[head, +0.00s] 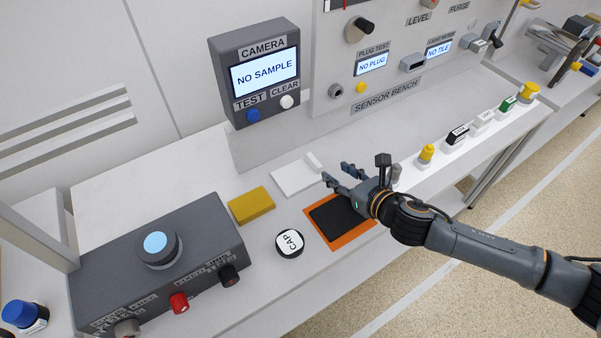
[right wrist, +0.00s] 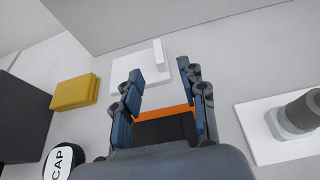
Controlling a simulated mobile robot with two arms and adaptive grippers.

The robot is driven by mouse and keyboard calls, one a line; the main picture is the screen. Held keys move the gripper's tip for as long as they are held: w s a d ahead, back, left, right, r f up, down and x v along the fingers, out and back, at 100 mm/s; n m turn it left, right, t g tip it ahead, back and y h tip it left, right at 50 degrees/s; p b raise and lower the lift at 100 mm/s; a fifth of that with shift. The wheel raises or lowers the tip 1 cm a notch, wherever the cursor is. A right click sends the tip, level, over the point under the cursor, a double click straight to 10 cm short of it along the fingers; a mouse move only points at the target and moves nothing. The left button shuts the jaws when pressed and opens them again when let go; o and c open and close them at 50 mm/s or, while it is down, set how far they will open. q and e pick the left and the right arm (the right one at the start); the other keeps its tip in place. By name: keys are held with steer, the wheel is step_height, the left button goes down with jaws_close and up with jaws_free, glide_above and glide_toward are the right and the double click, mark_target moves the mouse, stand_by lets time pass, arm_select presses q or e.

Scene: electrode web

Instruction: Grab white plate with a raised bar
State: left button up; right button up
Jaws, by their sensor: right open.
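The white plate with a raised bar (head: 294,178) lies flat on the white bench, left of my right gripper in the head view. Its bar (head: 314,161) stands along its right side. In the right wrist view the plate (right wrist: 128,76) lies ahead of the fingers, and its bar (right wrist: 159,56) shows between and beyond the fingertips. My right gripper (head: 336,176) is open and empty, above the orange-edged black pad and close to the plate's right side. In the right wrist view the left finger covers part of the plate. My left gripper is not in view.
A yellow block (head: 251,205) and a round CAP piece (head: 289,243) lie left of the black pad (head: 335,220). The camera box (head: 260,68) stands behind. A grey control box (head: 155,260) is at left. Several small parts line the bench at right.

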mark_target(312, 157)
steer(key=p+x, duration=0.1)
steer(key=x, duration=1.1)
steer(key=shift+w+a+f, duration=0.1)
steer(key=shift+w+a, duration=0.1)
steer(key=shift+a, duration=0.25)
jaws_close()
